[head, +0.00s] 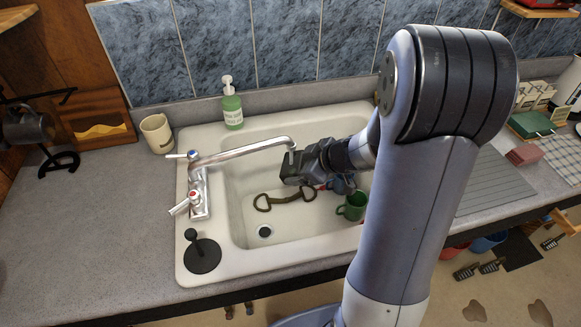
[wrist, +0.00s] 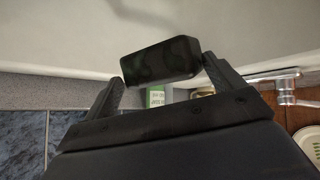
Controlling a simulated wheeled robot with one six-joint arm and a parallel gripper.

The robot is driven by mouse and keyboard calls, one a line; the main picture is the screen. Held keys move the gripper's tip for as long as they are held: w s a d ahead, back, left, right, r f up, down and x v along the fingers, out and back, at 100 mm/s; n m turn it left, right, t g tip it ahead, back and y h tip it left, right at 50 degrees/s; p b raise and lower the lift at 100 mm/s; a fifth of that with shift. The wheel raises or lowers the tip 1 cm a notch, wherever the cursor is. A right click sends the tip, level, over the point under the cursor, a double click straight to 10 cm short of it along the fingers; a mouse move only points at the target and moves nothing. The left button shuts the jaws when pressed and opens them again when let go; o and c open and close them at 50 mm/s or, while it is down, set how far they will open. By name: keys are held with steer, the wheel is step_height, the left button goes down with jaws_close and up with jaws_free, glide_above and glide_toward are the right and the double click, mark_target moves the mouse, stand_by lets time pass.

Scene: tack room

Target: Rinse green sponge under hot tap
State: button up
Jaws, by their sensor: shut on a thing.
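My gripper (head: 303,168) is over the sink (head: 285,228), just below and right of the end of the tap's spout (head: 240,151). In the wrist view my gripper (wrist: 162,66) is shut on a dark rectangular block (wrist: 160,60), held between both fingers. Its shape fits a sponge, but it looks nearly black there and I cannot make out green. In the head view my gripper mostly hides it. The tap has a red-marked handle (head: 184,205) in front and a blue-marked handle (head: 178,155) behind. I cannot make out running water.
In the basin lie a metal horse bit (head: 283,198), a green mug (head: 351,207) and a blue mug (head: 342,184). A black plunger-like stopper (head: 202,253) stands on the front left rim. A soap bottle (head: 232,106) and a cream cup (head: 157,133) stand behind. The left counter is clear.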

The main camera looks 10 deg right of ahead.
steer(key=shift+a, duration=1.35)
steer(key=shift+w+p, duration=0.1)
steer(key=shift+p, duration=0.3)
steer(key=shift+w+d+p, duration=0.65)
steer(key=shift+w+d, duration=0.15)
steer(key=shift+d, duration=0.05)
steer(key=shift+s, duration=0.1)
steer(key=shift+s, duration=1.5)
steer(key=shift+s, duration=0.25)
steer(key=shift+w, duration=0.2)
